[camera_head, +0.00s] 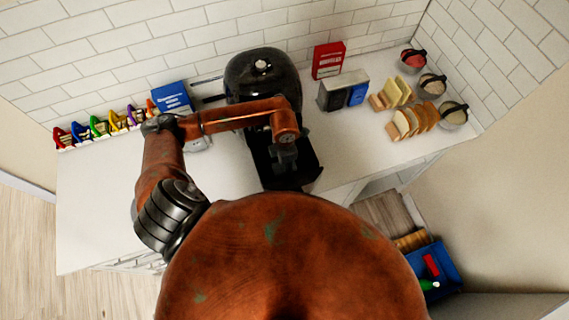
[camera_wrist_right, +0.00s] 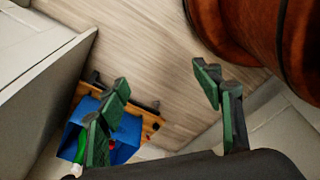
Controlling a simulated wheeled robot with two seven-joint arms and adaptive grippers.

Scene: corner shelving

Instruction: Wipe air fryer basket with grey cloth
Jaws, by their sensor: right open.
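The black air fryer (camera_head: 262,72) stands on the white counter against the wall in the head view. Its dark basket (camera_head: 305,172) is out at the front, below the body. My left arm reaches in from the left, and my left gripper (camera_head: 285,158) points down at the basket; its fingers are too dark and small to read. My right gripper (camera_wrist_right: 163,85) shows only in the right wrist view, open and empty, with green fingers over the floor area. I cannot make out a grey cloth for certain.
A blue bin (camera_head: 435,268) with small items stands on the floor at right; it also shows in the right wrist view (camera_wrist_right: 122,138). A toaster (camera_head: 343,92), bread slices (camera_head: 415,121) and jars line the counter's right. Its left front (camera_head: 95,215) is clear.

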